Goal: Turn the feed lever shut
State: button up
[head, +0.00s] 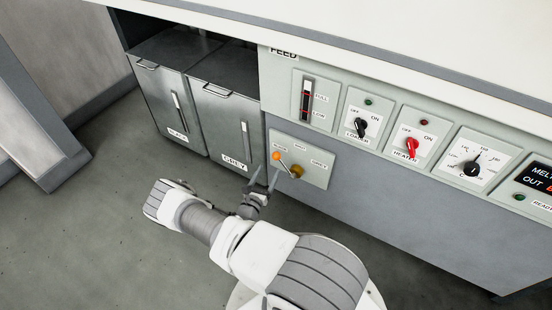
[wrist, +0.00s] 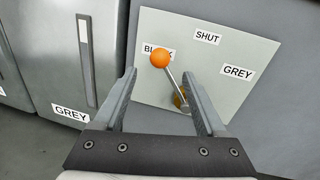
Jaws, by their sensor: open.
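The feed lever has an orange ball knob (head: 277,156) on a metal rod and turns on a brass hub (head: 297,171). It sits on a pale plate (wrist: 225,90) marked BLACK, SHUT and GREY. In the wrist view the orange knob (wrist: 159,57) lies over the BLACK label and partly covers it. My gripper (head: 264,178) is just left of and below the knob in the head view. In the wrist view my gripper (wrist: 158,74) is open, with the knob appearing between and just past its fingertips. I cannot tell whether either finger touches the lever.
Two grey bins, one labelled BLACK (head: 165,105) and one labelled GREY (head: 226,120), stand left of the plate. Right of and above it are a level gauge (head: 306,100), black and red switches (head: 411,147) and a dial (head: 472,168). A pale worktop (head: 400,40) overhangs them.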

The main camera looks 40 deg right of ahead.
aim_at(276, 157)
jog(key=b+x, duration=0.2)
jog(key=x, duration=0.7)
grip_shut()
dwell(1.2)
